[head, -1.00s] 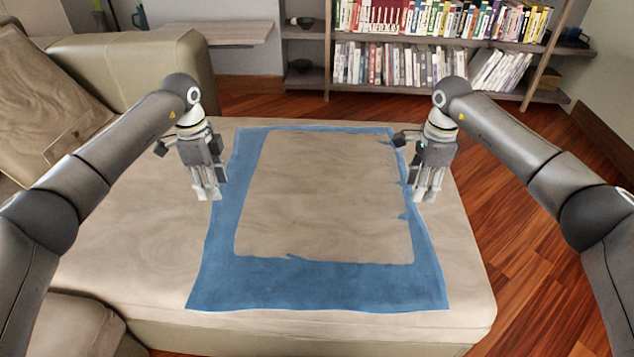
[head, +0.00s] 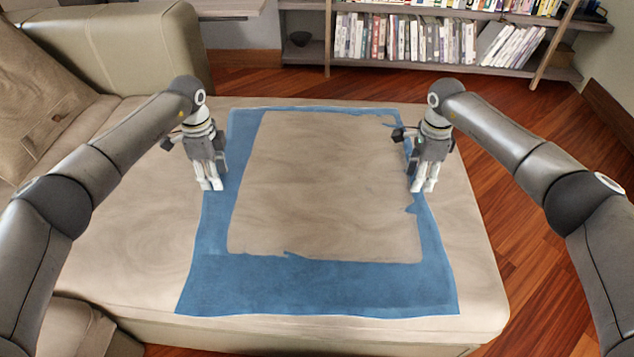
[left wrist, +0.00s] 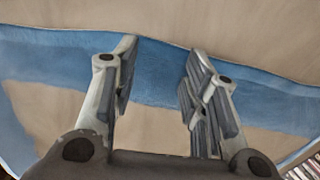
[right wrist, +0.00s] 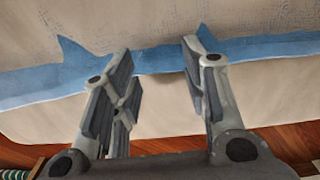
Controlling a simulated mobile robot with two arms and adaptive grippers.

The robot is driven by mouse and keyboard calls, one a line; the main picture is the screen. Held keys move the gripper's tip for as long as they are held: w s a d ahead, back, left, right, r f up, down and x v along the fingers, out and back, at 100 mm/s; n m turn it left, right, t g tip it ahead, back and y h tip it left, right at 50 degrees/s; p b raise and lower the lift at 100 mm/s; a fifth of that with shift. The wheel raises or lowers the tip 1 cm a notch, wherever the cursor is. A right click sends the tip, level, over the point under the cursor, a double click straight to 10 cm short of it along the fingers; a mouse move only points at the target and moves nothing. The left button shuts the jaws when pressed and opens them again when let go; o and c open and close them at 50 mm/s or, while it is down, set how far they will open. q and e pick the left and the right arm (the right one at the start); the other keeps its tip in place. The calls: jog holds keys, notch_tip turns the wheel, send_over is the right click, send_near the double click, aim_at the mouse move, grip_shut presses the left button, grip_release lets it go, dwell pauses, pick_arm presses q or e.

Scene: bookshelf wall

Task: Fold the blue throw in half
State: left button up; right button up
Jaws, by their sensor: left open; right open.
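The blue throw (head: 315,285) lies spread on the beige seat. Its blue shows as a border around a large beige area with ragged edges; I cannot tell whether the seat shows through there. My left gripper (head: 212,187) is open and empty over the throw's left side. The left wrist view shows a blue band of the throw (left wrist: 160,75) beyond the open fingers. My right gripper (head: 424,190) is open and empty over the right side. In the right wrist view the narrower blue strip (right wrist: 160,60) runs behind the fingers.
The beige seat (head: 110,230) has bare room left of the throw. A sofa backrest (head: 150,55) and a cushion (head: 45,105) stand at the left. A bookshelf (head: 430,40) is at the back. Wooden floor (head: 545,200) lies to the right.

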pick_arm(q)
jog(key=shift+f, duration=0.3)
pick_arm(e)
jog(key=shift+f, duration=0.3)
pick_arm(q)
jog(key=shift+f, duration=0.15)
pick_arm(e)
jog(key=shift+f, duration=0.15)
pick_arm(q)
jog(key=shift+c, duration=0.9)
pick_arm(e)
jog(key=shift+c, duration=0.9)
pick_arm(q)
grip_shut()
pick_arm(e)
grip_shut()
pick_arm(q)
jog(key=shift+s, duration=0.1)
